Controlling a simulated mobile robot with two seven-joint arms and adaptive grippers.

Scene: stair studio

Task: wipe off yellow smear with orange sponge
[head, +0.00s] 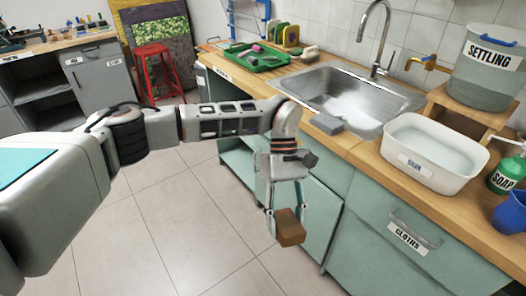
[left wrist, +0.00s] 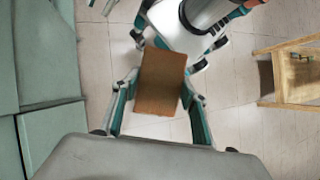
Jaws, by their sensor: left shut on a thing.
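The orange sponge, a brownish-orange block (head: 291,229), is held between the fingertips of my left gripper (head: 287,213). It hangs in front of the green cabinet doors, below the counter top and above the tiled floor. In the left wrist view the sponge (left wrist: 160,80) sits between the two fingers of the left gripper (left wrist: 160,95), with floor behind it. I see no yellow smear in either view. My right gripper is not in view.
The wooden counter (head: 352,146) holds a steel sink (head: 345,92), a grey block (head: 327,124), a white basin of water (head: 432,152), a green soap bottle (head: 507,174) and a blue cup (head: 511,213). A red stool (head: 155,52) stands at the back. The tiled floor at left is clear.

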